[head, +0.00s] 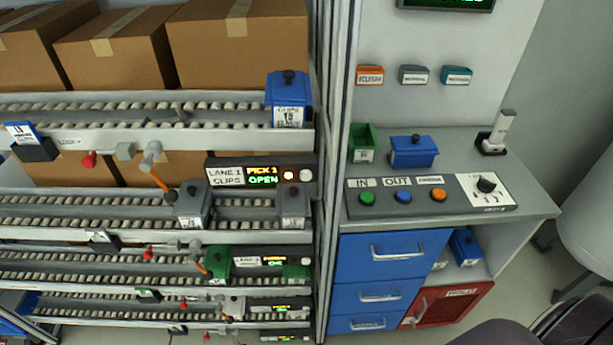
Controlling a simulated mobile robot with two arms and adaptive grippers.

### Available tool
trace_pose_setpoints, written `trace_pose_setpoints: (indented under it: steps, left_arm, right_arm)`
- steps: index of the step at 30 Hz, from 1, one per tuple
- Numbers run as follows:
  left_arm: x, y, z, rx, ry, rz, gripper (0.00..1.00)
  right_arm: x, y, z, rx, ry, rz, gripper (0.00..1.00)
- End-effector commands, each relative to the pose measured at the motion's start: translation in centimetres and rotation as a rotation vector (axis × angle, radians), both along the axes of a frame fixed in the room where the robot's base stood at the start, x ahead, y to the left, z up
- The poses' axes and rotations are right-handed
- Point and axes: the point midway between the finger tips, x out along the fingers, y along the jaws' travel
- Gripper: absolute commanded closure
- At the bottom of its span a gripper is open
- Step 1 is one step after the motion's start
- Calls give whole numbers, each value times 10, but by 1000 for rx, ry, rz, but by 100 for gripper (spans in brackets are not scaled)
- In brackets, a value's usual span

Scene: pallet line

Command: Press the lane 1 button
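The lane 1 panel (258,175) is a dark box on the left rack, below the top roller lane. It carries a white label reading "LANE 1 CLIPS" and a green-yellow display reading "PICK 1 OPEN". At its right end are a glowing round lamp or button (288,175) and a pale round knob-like button (306,175). I cannot tell for sure which of the two is the lane 1 button. Neither of my grippers is in view.
Grey bins (193,206) stand on the lane below the panel, and a blue bin (288,101) on the lane above. An orange-tipped lever (158,178) projects left of the panel. A counter (461,171) with a control box (423,197) and blue drawers (383,255) stands right.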

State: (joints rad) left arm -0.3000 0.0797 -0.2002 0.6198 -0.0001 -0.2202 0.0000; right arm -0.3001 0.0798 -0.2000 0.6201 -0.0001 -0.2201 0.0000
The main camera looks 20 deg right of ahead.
Motion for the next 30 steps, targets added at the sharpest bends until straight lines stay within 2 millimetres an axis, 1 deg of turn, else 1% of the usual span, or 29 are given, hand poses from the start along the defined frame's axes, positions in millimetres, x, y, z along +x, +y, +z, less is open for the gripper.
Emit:
trace_pose_setpoints:
  steps: [1,2,21,22,30]
  left_arm:
    - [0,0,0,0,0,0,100]
    - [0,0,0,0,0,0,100]
    - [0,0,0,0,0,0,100]
    - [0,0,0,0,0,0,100]
    - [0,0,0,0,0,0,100]
  right_arm:
    - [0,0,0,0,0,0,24]
    - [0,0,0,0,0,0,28]
    - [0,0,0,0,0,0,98]
    - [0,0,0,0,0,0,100]
    - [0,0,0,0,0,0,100]
